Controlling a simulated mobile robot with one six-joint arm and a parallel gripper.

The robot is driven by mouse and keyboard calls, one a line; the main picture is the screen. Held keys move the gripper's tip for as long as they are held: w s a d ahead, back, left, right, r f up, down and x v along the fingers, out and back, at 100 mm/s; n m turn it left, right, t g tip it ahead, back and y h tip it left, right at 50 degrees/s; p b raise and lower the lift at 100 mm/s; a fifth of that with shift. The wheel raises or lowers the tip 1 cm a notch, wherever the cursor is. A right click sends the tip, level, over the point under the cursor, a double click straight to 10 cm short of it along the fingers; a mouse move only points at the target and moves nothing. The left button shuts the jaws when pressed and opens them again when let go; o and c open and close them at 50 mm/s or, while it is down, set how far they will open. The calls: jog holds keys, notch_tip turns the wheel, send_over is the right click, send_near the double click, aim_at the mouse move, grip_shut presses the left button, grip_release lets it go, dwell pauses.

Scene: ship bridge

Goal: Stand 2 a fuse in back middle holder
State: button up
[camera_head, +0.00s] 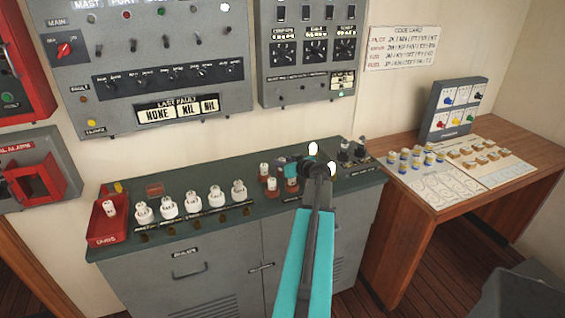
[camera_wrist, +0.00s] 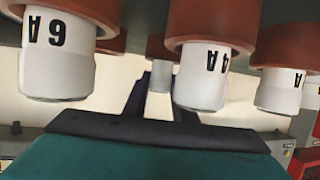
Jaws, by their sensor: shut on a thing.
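In the wrist view, which is upside down, my gripper (camera_wrist: 162,88) is shut on a small pale fuse (camera_wrist: 160,76) in the row behind the near fuses. Its end meets a red-brown holder (camera_wrist: 156,46), upright and in line with it; how deep it sits I cannot tell. Its label is not visible. Nearer are white fuses that seem marked 6 A (camera_wrist: 57,70) and 4 A (camera_wrist: 203,80), and a third (camera_wrist: 281,92), each in a red-brown holder. In the head view my gripper (camera_head: 296,168) is over the holder bank (camera_head: 291,195), hiding the held fuse and part of the bank.
A row of white fuses (camera_head: 192,205) stands left of the bank on the green console top (camera_head: 225,175). A red tray (camera_head: 105,234) with a white fuse is at the far left. Small knobs (camera_head: 345,150) stand close on the right. Wall panels (camera_head: 160,65) rise behind.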

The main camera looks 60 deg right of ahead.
jog(key=shift+f+b, duration=0.35)
jog(key=shift+b, duration=0.35)
jog(key=o, duration=1)
jog(key=shift+r+p, duration=0.3)
jog(key=shift+p, duration=0.25)
jog(key=shift+r, duration=0.15)
jog(key=b+v, duration=0.3)
jog(key=v, duration=0.9)
